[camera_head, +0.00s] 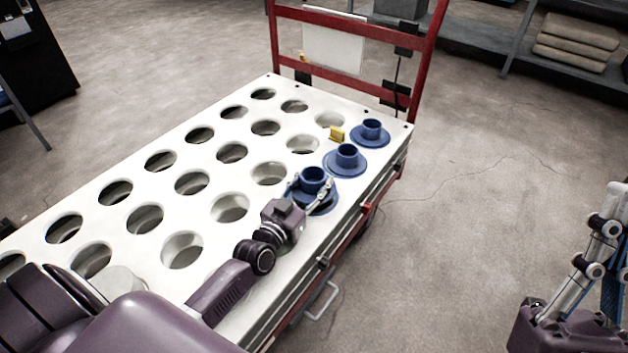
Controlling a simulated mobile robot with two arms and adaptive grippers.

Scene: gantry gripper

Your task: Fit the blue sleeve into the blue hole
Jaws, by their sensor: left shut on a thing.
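My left gripper (309,191) is shut on a blue sleeve (312,175), one finger on each side. The sleeve is over the blue-rimmed hole (331,203) at the right edge of the white perforated top. Blue rim and a dark gap show under and beside the sleeve; the gripper hides part of this, so I cannot tell how deep the sleeve sits. My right gripper (612,205) is at the right picture edge, away from the cart and partly cut off; its opening is unclear.
The white top (205,160) has several open holes. A red cart frame (345,25) rises at the back.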

